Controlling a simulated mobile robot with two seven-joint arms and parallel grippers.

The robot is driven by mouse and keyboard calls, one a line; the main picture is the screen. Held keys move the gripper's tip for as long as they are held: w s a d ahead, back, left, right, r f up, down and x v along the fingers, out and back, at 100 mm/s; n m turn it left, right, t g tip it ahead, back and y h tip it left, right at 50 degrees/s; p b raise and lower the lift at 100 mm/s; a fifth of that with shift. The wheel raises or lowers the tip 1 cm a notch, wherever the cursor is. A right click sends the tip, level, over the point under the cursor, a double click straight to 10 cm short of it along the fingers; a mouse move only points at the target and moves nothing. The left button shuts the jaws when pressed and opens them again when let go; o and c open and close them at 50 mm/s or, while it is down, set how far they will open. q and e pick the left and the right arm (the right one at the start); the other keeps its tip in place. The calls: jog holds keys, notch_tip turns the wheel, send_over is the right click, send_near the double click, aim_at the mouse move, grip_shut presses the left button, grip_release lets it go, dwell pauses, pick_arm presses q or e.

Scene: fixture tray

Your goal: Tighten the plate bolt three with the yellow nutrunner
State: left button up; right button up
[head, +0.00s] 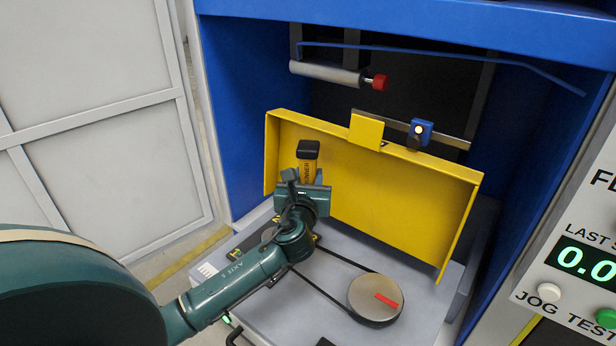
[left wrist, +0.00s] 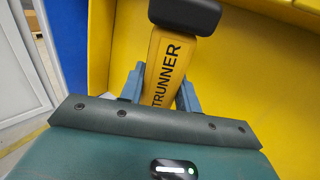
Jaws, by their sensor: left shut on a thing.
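The yellow nutrunner (head: 308,170) with a black cap stands roughly upright in front of the yellow panel. It also shows in the left wrist view (left wrist: 168,70), with black lettering on its body. My left gripper (head: 303,187) is shut on the nutrunner, and its two blue-grey fingers (left wrist: 160,92) press on either side of the body. The tool's lower end is hidden behind my gripper and wrist. I cannot make out plate bolt three; my left arm covers part of the grey base. My right gripper is not in view.
The bent yellow panel (head: 400,190) rises close behind the tool. A round pulley (head: 372,302) with a red mark and a black belt lie on the grey base (head: 425,290). A roller with a red knob (head: 380,82) hangs above. Blue frame walls (head: 548,120) enclose the sides.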

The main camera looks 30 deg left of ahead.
pick_arm(q)
jog(key=s+d+r, duration=0.5)
jog(key=s, duration=0.4)
jog(key=shift+s+d+r, duration=0.2)
jog(key=shift+d+r, duration=0.2)
dwell(0.5)
jog(key=shift+f, duration=0.1)
dwell(0.3)
